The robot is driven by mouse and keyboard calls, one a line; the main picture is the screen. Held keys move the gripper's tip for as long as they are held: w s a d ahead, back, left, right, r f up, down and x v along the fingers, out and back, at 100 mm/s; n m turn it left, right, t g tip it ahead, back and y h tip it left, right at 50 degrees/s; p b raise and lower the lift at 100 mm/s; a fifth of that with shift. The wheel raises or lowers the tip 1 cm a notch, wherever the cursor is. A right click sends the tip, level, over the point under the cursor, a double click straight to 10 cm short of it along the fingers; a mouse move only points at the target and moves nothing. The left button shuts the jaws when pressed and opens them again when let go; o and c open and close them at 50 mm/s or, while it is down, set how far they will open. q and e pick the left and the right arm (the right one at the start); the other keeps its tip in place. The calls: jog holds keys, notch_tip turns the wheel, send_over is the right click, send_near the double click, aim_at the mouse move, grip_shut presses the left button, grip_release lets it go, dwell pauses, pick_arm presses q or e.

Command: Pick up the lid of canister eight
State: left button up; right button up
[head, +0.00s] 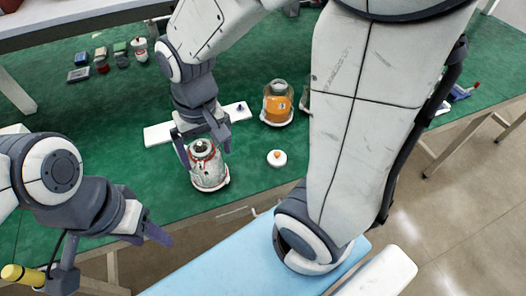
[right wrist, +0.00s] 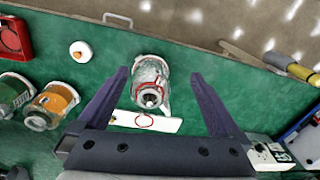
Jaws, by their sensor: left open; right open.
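A clear canister with red markings (head: 209,174) stands on a white base at the front of the green table. It also shows in the right wrist view (right wrist: 150,84). My right gripper (head: 204,152) is open, with its fingers on either side of this canister's top and nothing visibly clamped. A round white lid with an orange knob (head: 277,158) lies on the table to the right; it also shows in the right wrist view (right wrist: 80,52). No number is readable, so I cannot tell which canister is eight. My left gripper (head: 150,233) is open and empty, off the table's front edge.
An orange canister (head: 277,107) stands farther back; a green canister (right wrist: 13,94) is beside it. A white board (head: 160,134) with a red ring lies behind the clear canister. Small jars (head: 121,55) stand at the back left. A red case (right wrist: 14,36) lies nearby.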

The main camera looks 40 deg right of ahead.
jog(key=w+d+f+m+b, duration=0.5)
jog(key=d+f, duration=0.3)
jog(key=d, duration=0.3)
jog(key=m+b, duration=0.2)
jog(key=m, duration=0.5)
send_over(277, 153)
jog(key=shift+h, duration=0.3)
notch_tip(277, 153, down, 11)
jog(key=shift+s+d+f, duration=0.1)
jog(key=shift+f, duration=3)
pick_arm(q)
notch_tip(277, 153, down, 9)
pick_arm(e)
jog(key=c, duration=1.2)
